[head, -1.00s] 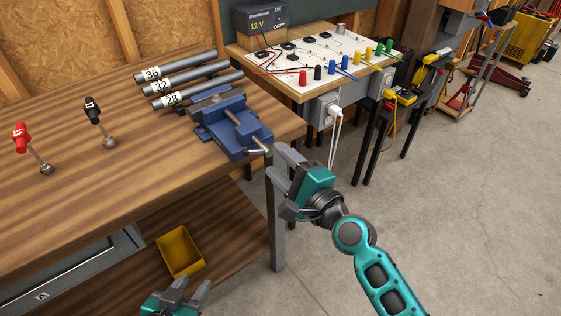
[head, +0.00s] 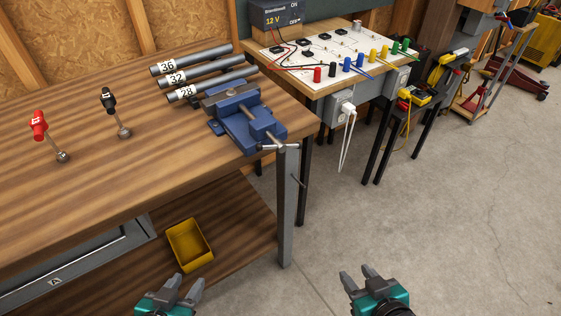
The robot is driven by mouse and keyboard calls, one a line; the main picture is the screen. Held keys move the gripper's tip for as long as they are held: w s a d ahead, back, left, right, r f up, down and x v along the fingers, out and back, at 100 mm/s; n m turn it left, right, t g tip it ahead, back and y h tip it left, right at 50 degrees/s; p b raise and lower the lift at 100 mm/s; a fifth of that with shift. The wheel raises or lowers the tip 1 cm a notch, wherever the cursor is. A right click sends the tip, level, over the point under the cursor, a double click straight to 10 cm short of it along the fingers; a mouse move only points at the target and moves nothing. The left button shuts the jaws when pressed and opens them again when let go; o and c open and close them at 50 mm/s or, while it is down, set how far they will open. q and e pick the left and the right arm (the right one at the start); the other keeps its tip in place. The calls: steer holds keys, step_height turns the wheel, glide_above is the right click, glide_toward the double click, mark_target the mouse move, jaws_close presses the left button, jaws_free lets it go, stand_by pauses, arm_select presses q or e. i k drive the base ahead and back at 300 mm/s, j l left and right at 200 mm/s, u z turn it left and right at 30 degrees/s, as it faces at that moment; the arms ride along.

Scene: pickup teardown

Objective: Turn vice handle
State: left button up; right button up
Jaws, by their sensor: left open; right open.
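The blue vice (head: 244,118) is mounted at the right front corner of the wooden workbench. Its handle (head: 281,147) is a thin metal bar across the end of the screw, lying about level and now fully in view. My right gripper (head: 361,274) is open and empty, low over the floor, below and to the right of the vice and apart from it. My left gripper (head: 185,286) is open and empty at the bottom edge, in front of the bench and well below the vice.
Pipes marked 36, 32 and 28 (head: 205,79) lie behind the vice. A yellow bin (head: 190,245) sits on the lower shelf.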

mark_target(279, 145)
steer(key=l+u, duration=0.1)
steer(key=u, duration=0.3)
steer(key=i+l+u, duration=0.1)
steer(key=u, duration=0.3)
steer(key=l+u, duration=0.1)
steer(key=u, duration=0.35)
steer(key=l+u, duration=0.35)
steer(key=k+l+u, duration=0.1)
steer(key=l+u, duration=0.2)
steer(key=l, duration=0.2)
steer(key=k+l+u, duration=0.15)
steer(key=l, duration=0.3)
steer(key=k+l+u, duration=0.2)
steer(key=l, duration=0.2)
steer(key=i+l, duration=0.05)
steer(key=i, duration=0.05)
